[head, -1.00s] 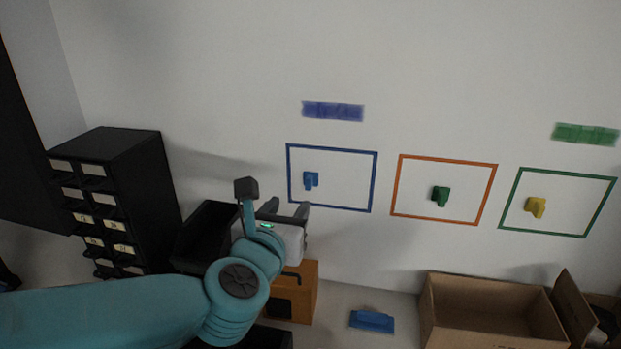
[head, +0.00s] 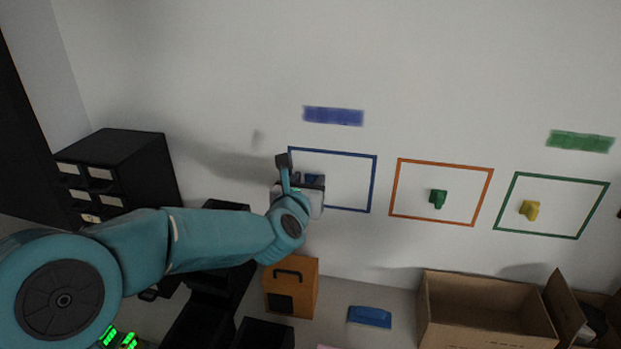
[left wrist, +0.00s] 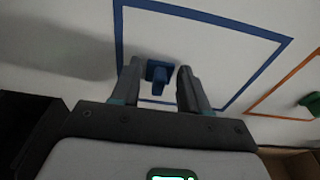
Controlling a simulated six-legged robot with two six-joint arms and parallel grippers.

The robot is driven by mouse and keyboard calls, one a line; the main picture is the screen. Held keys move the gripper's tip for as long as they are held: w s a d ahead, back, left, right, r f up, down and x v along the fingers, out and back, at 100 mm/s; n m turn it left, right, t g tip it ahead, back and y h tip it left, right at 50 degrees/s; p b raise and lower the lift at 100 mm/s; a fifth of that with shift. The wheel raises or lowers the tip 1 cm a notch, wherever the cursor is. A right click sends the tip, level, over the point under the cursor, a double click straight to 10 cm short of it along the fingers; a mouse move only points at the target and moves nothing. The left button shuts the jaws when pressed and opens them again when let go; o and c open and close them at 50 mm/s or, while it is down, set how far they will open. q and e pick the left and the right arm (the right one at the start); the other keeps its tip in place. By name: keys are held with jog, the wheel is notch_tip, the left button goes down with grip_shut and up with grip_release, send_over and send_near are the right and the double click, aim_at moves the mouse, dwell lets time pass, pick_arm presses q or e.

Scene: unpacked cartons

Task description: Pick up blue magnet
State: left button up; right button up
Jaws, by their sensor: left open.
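The blue magnet (left wrist: 158,76) is on the white wall inside the blue outlined frame (left wrist: 200,15). In the head view the magnet (head: 313,179) is partly hidden by my left gripper (head: 312,180), and the blue frame (head: 335,152) surrounds them. In the left wrist view, my left gripper (left wrist: 160,85) is open, with one finger to each side of the magnet. I cannot tell whether the fingers touch it. My right gripper is not in view.
A green magnet (head: 438,198) is in an orange frame and a yellow one (head: 530,210) in a green frame, to the right. Below stand an orange box (head: 305,270), an open carton (head: 480,280) and a blue item (head: 369,316). A black drawer cabinet (head: 145,160) stands left.

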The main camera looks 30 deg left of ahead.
pick_arm(q)
grip_shut()
jog(key=shift+d+r+b, duration=0.1)
jog(key=shift+r+b, duration=0.1)
jog(key=shift+b, duration=0.15)
jog(key=r, duration=0.5)
jog(key=r+p, duration=0.1)
jog(key=r, duration=0.1)
jog(key=shift+s+r, duration=0.2)
jog(key=shift+s, duration=0.1)
jog(key=f+b+v, duration=0.3)
jog(key=v, duration=1.6)
jog(key=shift+s+f, duration=0.35)
jog(key=shift+f, duration=0.1)
